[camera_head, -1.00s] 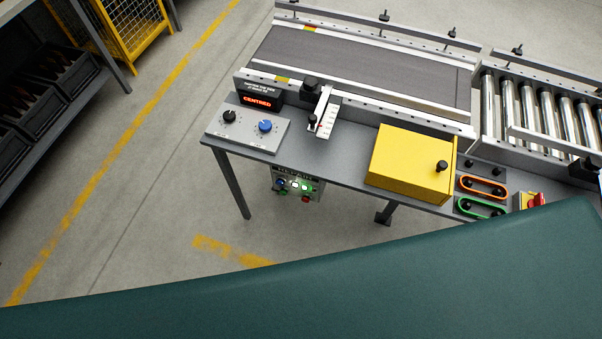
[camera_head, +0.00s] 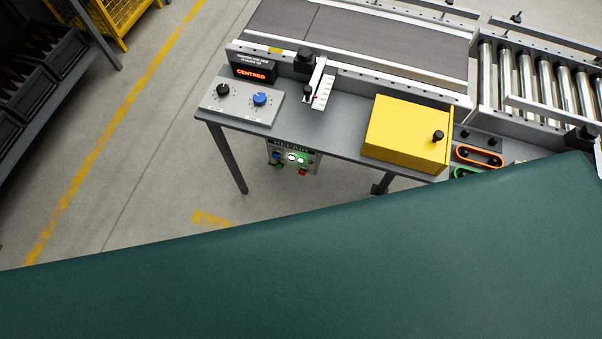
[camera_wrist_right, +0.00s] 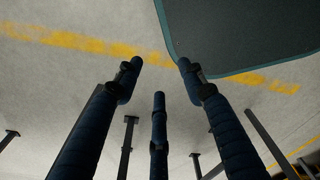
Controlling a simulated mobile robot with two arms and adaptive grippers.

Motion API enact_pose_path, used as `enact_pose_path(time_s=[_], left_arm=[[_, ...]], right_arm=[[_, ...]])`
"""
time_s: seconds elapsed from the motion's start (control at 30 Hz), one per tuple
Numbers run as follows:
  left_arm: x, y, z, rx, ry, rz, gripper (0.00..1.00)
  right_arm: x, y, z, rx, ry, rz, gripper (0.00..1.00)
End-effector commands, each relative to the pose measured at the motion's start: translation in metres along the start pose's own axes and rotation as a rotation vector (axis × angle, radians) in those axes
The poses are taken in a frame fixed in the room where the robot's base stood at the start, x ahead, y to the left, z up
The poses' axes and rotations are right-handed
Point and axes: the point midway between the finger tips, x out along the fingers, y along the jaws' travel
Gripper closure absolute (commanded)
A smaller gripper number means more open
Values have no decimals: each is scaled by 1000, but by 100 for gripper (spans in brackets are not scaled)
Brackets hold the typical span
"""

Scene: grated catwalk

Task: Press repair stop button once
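The repair panel (camera_head: 293,157) is a small grey box under the front edge of the bench in the head view, with "REPAIR" lettering on top. It carries several small buttons: blue, lit white, green and, at its lower right, a red button (camera_head: 302,172). The small button labels cannot be read. My right gripper (camera_wrist_right: 158,75) shows in the right wrist view with its dark blue fingers spread open and empty, above the floor. The panel cannot be made out there, and neither gripper shows in the head view.
The bench (camera_head: 345,139) holds a knob panel (camera_head: 240,103), a "CENTRED" display (camera_head: 252,72) and a yellow box (camera_head: 407,133). Behind are a belt (camera_head: 370,45) and rollers (camera_head: 540,85). A large dark teal surface hides the lower head view. Floor left of the bench is clear.

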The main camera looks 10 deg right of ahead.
Motion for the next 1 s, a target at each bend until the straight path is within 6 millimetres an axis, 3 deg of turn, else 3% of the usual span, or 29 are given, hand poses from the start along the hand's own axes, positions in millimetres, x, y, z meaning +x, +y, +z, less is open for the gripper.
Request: enact_pose_path(time_s=[0.03,0.2,1.0], left_arm=[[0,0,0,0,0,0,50],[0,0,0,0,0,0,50],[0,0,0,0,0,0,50]], right_arm=[[0,0,0,0,0,-1,66],[0,-1,0,0,0,-1,100],[0,-1,0,1,0,-1,100]])
